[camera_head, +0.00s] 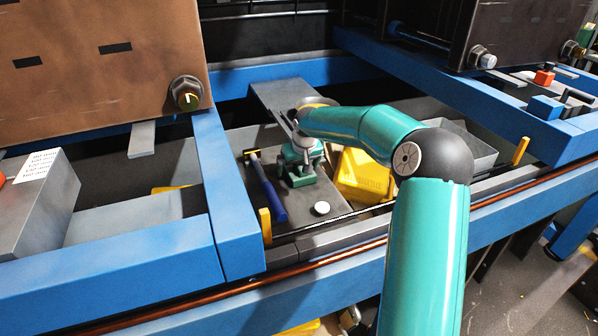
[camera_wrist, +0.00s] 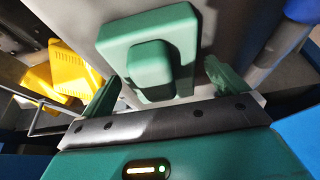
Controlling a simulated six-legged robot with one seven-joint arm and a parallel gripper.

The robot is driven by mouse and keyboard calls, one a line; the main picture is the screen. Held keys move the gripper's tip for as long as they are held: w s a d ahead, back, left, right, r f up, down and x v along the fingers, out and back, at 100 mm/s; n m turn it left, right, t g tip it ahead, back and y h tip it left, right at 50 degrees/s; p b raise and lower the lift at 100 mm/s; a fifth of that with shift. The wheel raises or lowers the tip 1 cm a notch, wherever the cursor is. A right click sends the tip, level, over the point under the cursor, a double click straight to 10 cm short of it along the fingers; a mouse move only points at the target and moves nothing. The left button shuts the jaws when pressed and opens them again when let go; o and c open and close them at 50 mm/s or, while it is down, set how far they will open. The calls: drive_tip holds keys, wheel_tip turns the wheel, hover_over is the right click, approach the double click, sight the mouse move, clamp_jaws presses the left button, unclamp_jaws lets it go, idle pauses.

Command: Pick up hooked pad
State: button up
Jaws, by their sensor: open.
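A green piece, which I take to be the hooked pad (camera_wrist: 150,52), shows in the wrist view as a flat plate with a thick raised block on it. It lies on a grey surface just beyond my gripper (camera_wrist: 163,78). The two green fingers are spread apart, one to each side of the raised block, with a gap on both sides. In the head view my gripper (camera_head: 303,158) points down over the grey shelf, and the green pad (camera_head: 298,181) shows partly beneath it. Its hook cannot be made out clearly.
A blue-handled tool (camera_head: 266,190) lies left of the pad. A yellow jerry can (camera_head: 362,178) stands to the right, also in the wrist view (camera_wrist: 62,75). A small white disc (camera_head: 321,208) lies in front. Blue frame beams (camera_head: 228,195) border the shelf.

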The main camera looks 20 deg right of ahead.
drive_tip(key=c, duration=1)
drive_tip(key=shift+r, duration=0.1)
drive_tip(key=shift+r, duration=0.45)
wheel_tip(320, 180, up, 2)
drive_tip(key=shift+r, duration=0.1)
drive_tip(key=s+r, duration=0.1)
drive_tip(key=r, duration=0.1)
drive_tip(key=s+r, duration=0.2)
drive_tip(key=s+d+r, duration=0.1)
drive_tip(key=s+r, duration=0.1)
drive_tip(key=shift+s+d+r, duration=0.2)
drive_tip(key=shift+s+r, duration=0.4)
drive_tip(key=shift+s, duration=0.85)
drive_tip(key=shift+s+d+r, duration=0.25)
drive_tip(key=shift+s+r, duration=0.4)
drive_tip(key=shift+s, duration=0.85)
drive_tip(key=shift+s+d+r, duration=0.2)
drive_tip(key=shift+s+r, duration=0.4)
drive_tip(key=shift+s, duration=0.85)
